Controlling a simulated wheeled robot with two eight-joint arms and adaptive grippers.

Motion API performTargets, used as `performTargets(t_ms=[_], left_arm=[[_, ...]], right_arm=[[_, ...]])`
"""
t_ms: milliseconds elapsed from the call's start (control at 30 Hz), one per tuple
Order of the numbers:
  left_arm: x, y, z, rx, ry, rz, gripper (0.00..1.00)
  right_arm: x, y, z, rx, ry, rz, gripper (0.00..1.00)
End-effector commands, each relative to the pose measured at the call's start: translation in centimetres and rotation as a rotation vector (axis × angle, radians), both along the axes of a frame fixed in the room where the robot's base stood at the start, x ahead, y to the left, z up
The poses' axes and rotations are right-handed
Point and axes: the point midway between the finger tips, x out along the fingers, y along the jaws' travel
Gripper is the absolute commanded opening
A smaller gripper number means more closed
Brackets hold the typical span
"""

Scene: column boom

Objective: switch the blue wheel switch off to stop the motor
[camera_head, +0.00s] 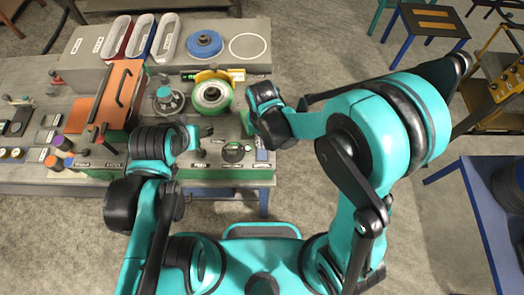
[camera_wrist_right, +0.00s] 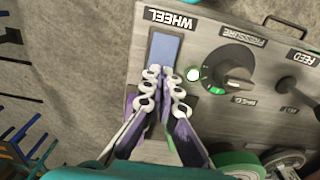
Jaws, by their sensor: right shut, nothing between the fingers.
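The blue wheel switch (camera_wrist_right: 164,47) is a flat blue plate under the "WHEEL" label on the grey panel in the right wrist view. It also shows small at the right end of the panel in the head view (camera_head: 262,155). A round green lamp (camera_wrist_right: 193,74) glows beside it. My right gripper (camera_wrist_right: 164,75) is shut and empty, its fingertips over the switch's lower end; I cannot tell whether they touch it. In the head view my right gripper (camera_head: 251,128) is above the bench's right front edge. My left gripper (camera_head: 203,132) is over the panel, its fingers too small to read.
A black pressure knob (camera_wrist_right: 236,72) and a feed lever (camera_wrist_right: 290,85) are right of the switch. A green-rimmed wheel (camera_head: 211,94) stands behind the panel. An orange lidded box (camera_head: 105,97) is to the left. A blue table (camera_head: 492,210) stands at right.

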Motion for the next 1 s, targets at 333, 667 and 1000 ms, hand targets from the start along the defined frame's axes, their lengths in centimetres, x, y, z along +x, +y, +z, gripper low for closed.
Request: performTargets(t_ms=[333, 667, 1000], left_arm=[[0.0, 0.0, -0.6, 0.0, 0.0, 0.0, 0.56], [0.0, 0.0, -1.1, 0.0, 0.0, 0.0, 0.56], [0.0, 0.0, -1.6, 0.0, 0.0, 0.0, 0.56]], right_arm=[[0.0, 0.0, -0.6, 0.0, 0.0, 0.0, 0.0], [0.0, 0.0, -1.1, 0.0, 0.0, 0.0, 0.0], [0.0, 0.0, -1.6, 0.0, 0.0, 0.0, 0.0]])
